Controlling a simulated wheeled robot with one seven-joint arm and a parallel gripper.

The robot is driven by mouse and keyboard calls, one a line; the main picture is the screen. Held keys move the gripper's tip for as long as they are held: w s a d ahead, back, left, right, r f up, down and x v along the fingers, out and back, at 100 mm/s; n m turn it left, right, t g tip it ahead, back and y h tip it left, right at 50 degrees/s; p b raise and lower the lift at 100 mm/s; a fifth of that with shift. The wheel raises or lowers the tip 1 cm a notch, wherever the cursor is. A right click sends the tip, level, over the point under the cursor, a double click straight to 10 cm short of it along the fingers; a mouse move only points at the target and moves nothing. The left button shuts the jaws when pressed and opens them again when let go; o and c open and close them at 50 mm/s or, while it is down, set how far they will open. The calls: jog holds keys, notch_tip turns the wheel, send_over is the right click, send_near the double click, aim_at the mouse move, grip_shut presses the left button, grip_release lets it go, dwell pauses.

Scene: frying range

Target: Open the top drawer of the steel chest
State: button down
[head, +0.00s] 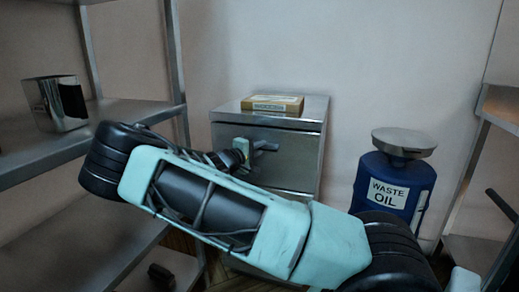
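The steel chest (312,115) stands against the back wall in the middle of the head view. Its top drawer (295,160) faces me, and the left part of its front is hidden behind my arm. I cannot tell from this view whether the drawer is fully shut. My gripper (266,147) is small in view, in front of the top drawer's face. Its fingers are dark and partly hidden, so I cannot see whether they are open or touch a handle. The lower part of the chest is mostly hidden by my arm.
A flat yellow-and-brown box (272,103) lies on the chest. A blue waste oil drum (392,187) with a grey lid stands to the right. Metal shelving (145,113) on the left holds a steel container (50,103). More shelving (500,108) stands at the right edge.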

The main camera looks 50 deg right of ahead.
jog(key=s+a+p, duration=0.3)
jog(key=s+a, duration=0.1)
jog(key=a, duration=0.6)
jog(key=s+a+p, duration=0.4)
jog(key=a, duration=0.7)
jog(key=s+a+p, duration=0.3)
jog(key=s+a, duration=0.2)
jog(key=a, duration=0.5)
jog(key=shift+a+p, duration=0.4)
jog(key=c, duration=1.4)
grip_release()
jog(key=shift+c, duration=0.2)
jog(key=a, duration=1.7)
jog(key=shift+a+b, duration=0.2)
jog(key=shift+b, duration=0.15)
